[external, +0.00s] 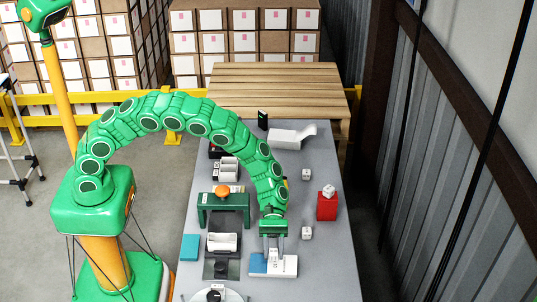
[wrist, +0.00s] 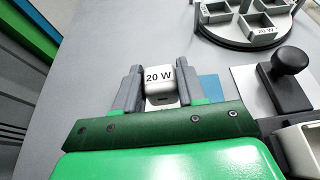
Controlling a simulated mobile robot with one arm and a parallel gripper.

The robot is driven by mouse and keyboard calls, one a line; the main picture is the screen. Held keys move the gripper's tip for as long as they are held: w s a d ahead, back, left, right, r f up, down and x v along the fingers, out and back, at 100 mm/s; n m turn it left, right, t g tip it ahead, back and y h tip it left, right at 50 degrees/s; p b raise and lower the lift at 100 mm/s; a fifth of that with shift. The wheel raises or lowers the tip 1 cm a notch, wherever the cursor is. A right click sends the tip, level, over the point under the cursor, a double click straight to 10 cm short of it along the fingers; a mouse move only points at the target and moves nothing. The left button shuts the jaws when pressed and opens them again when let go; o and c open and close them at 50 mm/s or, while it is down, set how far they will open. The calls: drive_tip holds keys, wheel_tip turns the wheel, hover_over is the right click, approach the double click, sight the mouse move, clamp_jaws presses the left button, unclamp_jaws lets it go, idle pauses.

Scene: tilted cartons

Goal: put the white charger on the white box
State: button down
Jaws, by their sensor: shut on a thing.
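The white charger (wrist: 159,82), marked "20 W", sits between the two fingers of my gripper (wrist: 153,88) in the wrist view. The fingers are shut on its sides. In the external view my gripper (external: 273,246) points down over a flat white box (external: 288,266) with a blue part (external: 258,264) at its left. The charger shows there only as a small white shape between the fingers. I cannot tell whether it touches the box. The blue part also shows right of the fingers in the wrist view (wrist: 209,88).
White cubes (external: 307,233) (external: 306,175) stand right of my gripper, and another (external: 328,190) sits on a red box (external: 327,208). A black-knobbed tool (wrist: 287,75) and a round compartment tray (wrist: 245,43) are close by. A green frame (external: 207,213) stands left.

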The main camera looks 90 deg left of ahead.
sight(273, 253)
drive_tip(key=shift+f, duration=1.5)
drive_tip(key=shift+f, duration=0.1)
drive_tip(key=c, duration=0.7)
unclamp_jaws()
drive_tip(key=shift+o, duration=0.2)
drive_tip(key=shift+a+r, duration=0.15)
drive_tip(key=shift+r, duration=0.05)
drive_tip(key=v, duration=0.4)
drive_tip(key=shift+a+r, duration=0.1)
drive_tip(key=shift+a, duration=0.1)
wheel_tip(273, 253, up, 7)
